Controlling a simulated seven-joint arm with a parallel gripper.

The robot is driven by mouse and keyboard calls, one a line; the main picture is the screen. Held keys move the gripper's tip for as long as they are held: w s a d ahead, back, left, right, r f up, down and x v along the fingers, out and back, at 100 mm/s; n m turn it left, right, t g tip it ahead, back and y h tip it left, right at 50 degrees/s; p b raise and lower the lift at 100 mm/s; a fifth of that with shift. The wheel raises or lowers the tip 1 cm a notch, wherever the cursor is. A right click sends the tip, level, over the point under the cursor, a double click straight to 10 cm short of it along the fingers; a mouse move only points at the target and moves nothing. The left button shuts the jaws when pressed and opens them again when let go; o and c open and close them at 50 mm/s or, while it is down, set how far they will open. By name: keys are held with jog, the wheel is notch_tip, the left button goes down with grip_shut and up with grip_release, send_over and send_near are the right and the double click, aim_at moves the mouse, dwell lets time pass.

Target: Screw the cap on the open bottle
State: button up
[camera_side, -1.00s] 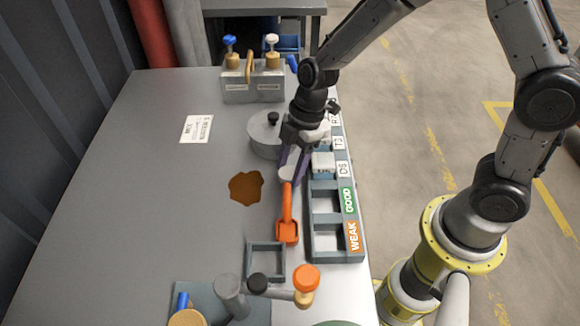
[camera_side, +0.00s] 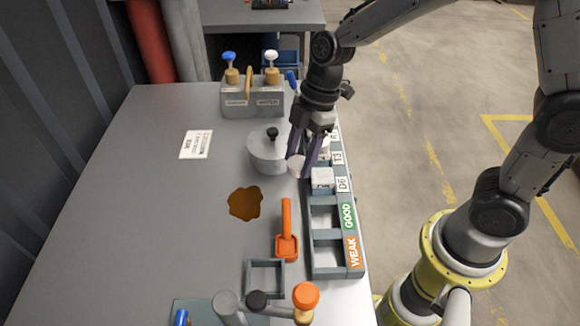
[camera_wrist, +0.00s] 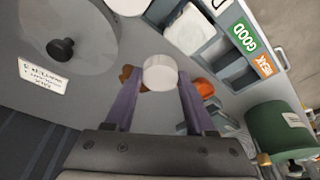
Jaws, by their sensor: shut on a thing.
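My gripper (camera_side: 303,160) is shut on a round white cap (camera_side: 296,165), held in the air beside the rack. In the wrist view the cap (camera_wrist: 160,72) sits between the two purple fingers (camera_wrist: 160,88), its flat top facing the camera. A squarish white container (camera_side: 322,180) stands in the rack compartment marked D6, just right of and below the cap; it also shows in the wrist view (camera_wrist: 192,30). More containers behind it are partly hidden by my gripper. I cannot tell which bottle is open.
The grey rack (camera_side: 312,258) has empty compartments by GOOD and WEAK. A lidded grey pot (camera_side: 268,152) stands close left of my gripper. An orange scoop (camera_side: 287,240), brown spill (camera_side: 245,203) and square tray (camera_side: 248,278) lie nearer.

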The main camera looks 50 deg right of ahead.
aim_at(323, 168)
jog(key=s+d+r, duration=0.2)
jog(key=r, duration=0.1)
jog(key=s+d+r, duration=0.1)
jog(key=shift+r, duration=0.4)
jog(key=shift+s+d+r, duration=0.2)
jog(key=shift+s+d, duration=0.05)
jog(key=shift+s, duration=0.2)
jog(key=shift+f, duration=1.85)
jog(key=shift+f, duration=1.2)
dwell(1.4)
jog(key=m, duration=0.3)
jog(key=shift+t+h, duration=0.3)
jog(key=shift+t, duration=0.1)
jog(key=shift+m, duration=0.8)
